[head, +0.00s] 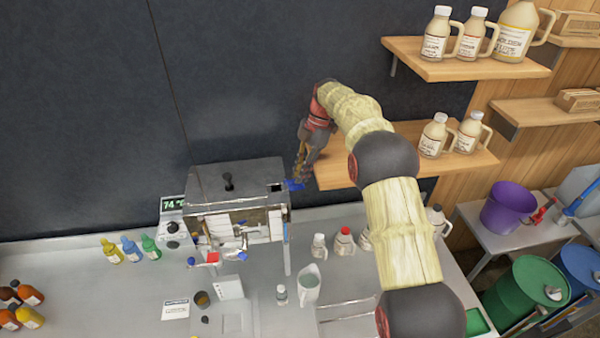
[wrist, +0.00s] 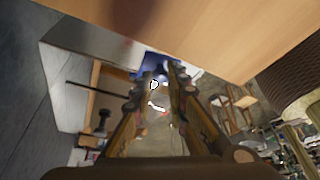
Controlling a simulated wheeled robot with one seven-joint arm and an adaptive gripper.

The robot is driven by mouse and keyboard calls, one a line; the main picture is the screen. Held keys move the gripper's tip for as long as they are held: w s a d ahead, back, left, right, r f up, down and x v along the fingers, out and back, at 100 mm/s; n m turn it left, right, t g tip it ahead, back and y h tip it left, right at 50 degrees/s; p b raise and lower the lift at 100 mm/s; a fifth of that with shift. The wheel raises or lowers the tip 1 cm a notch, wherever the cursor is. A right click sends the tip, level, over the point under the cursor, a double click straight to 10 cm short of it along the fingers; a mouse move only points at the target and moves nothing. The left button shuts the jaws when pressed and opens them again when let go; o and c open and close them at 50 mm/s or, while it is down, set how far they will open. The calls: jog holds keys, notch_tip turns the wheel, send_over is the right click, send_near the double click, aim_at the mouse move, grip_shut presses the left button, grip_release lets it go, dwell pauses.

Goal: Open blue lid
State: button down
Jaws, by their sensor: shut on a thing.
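The steel evaporator box (head: 230,180) stands on legs over the counter, with a dark square opening (head: 276,187) at the right end of its top. The small blue lid (head: 295,185) is at the box's right edge, beside that opening. My gripper (head: 300,179) reaches down from above and is shut on the blue lid. In the wrist view the blue lid (wrist: 152,64) shows between and beyond the fingertips (wrist: 158,78). The fingers partly hide it, and its exact tilt is hard to tell.
A wooden shelf (head: 330,172) is close on the right of my gripper and fills the top of the wrist view (wrist: 220,30). Bottles and a jug (head: 309,283) stand on the counter below. The dark wall (head: 90,100) is behind.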

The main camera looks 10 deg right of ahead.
jog(key=c, duration=1.7)
grip_release()
jog(key=shift+c, duration=0.2)
jog(key=v, duration=1.2)
